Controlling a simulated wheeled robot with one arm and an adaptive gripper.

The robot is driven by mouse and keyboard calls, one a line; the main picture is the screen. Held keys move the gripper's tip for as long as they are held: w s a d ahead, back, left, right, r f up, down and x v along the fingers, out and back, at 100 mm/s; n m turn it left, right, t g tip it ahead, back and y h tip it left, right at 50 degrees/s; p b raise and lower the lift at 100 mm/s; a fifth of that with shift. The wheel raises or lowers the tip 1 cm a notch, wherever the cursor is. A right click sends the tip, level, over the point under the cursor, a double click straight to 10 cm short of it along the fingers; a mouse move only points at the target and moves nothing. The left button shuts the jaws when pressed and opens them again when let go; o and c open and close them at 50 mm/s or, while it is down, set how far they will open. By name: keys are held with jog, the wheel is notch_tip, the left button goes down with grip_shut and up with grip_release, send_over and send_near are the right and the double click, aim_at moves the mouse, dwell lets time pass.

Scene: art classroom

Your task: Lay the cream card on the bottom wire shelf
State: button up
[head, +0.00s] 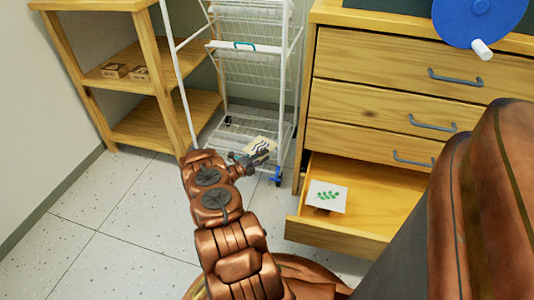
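A cream card (263,144) with dark wavy lines shows at the bottom wire shelf (228,131) of the white wire rack (253,72). My gripper (262,158) is right at the card's near edge, low at the front of the rack. The gripper is small and partly merged with the card in this view. I cannot tell whether its fingers are closed on the card, or whether the card rests on the shelf or is above it.
A white card with a green leaf print (327,194) lies in the open bottom drawer (378,202) of the wooden cabinet (390,82), right of the rack. A wooden shelf unit (150,85) with small boxes (116,70) stands left. The tiled floor at left (125,215) is clear.

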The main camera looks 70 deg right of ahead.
jog(key=p+v, duration=0.3)
jog(key=v, duration=0.6)
jog(key=shift+w+a, duration=0.2)
jog(key=shift+a, duration=0.15)
jog(key=w+a+r+m+y, duration=0.1)
jog(key=a+r+m+y, duration=0.2)
jog(key=a+r+m, duration=0.8)
jog(key=w+a+r+m+y, duration=0.1)
jog(key=a+r+m+y, duration=0.35)
jog(key=a+r, duration=0.65)
jog(key=s+a+r+m+t+y, duration=0.1)
jog(key=s+a+r+m, duration=0.4)
jog(key=a, duration=0.6)
jog(key=s+a+r+m+t+y, duration=0.2)
jog(key=s+a+r+m+y, duration=0.2)
jog(key=a, duration=0.8)
jog(key=s+a+r+m+t+y, duration=0.2)
jog(key=s+a+r+m, duration=0.4)
jog(key=a, duration=0.5)
jog(key=shift+s+a+r+y, duration=0.2)
jog(key=shift+s+a+y, duration=0.1)
jog(key=shift+s+y, duration=0.4)
jog(key=shift+t, duration=0.3)
